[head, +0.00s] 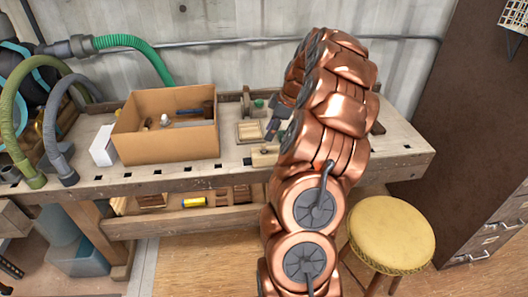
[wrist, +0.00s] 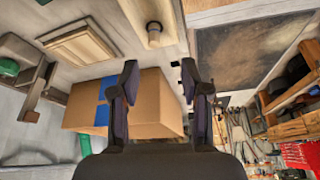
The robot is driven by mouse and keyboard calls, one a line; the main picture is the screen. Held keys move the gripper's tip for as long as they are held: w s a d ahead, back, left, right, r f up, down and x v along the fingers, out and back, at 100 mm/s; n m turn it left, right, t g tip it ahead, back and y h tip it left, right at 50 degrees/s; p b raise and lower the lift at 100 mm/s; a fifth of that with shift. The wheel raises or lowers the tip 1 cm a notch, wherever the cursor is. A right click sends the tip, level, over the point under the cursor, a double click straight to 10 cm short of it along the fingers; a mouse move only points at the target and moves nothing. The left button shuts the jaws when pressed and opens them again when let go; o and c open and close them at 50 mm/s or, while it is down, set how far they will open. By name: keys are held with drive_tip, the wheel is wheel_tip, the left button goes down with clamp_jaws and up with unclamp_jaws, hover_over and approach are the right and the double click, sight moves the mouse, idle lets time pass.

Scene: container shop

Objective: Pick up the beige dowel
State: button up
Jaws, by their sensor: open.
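A short beige dowel (wrist: 154,38) shows in the wrist view at the top middle, on a pale board (wrist: 140,12). In the head view, a small pale piece that looks like the same dowel and board (head: 264,158) lies near the bench's front edge, just below my gripper. My gripper (wrist: 159,78) is open, and nothing is between its fingers in the wrist view. The dowel lies beyond the fingertips, apart from them. In the head view my gripper (head: 272,130) is partly hidden by my copper arm.
A cardboard box (head: 165,148) holding several items stands left on the workbench (head: 90,183). A square wooden tray (head: 250,132) lies between box and gripper; it also shows in the wrist view (wrist: 75,45). A yellow stool (head: 392,233) stands at right.

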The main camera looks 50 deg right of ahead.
sight(264, 144)
drive_tip(key=shift+d+f, duration=0.15)
drive_tip(key=shift+f, duration=0.1)
drive_tip(key=shift+d+p+x, duration=0.15)
drive_tip(key=shift+p+x, duration=0.55)
drive_tip(key=shift+x, duration=1.15)
drive_tip(key=shift+d+p+x, duration=0.15)
drive_tip(key=shift+p+x, duration=0.55)
drive_tip(key=shift+x, duration=1.15)
drive_tip(key=shift+w, duration=0.1)
drive_tip(key=c, duration=0.8)
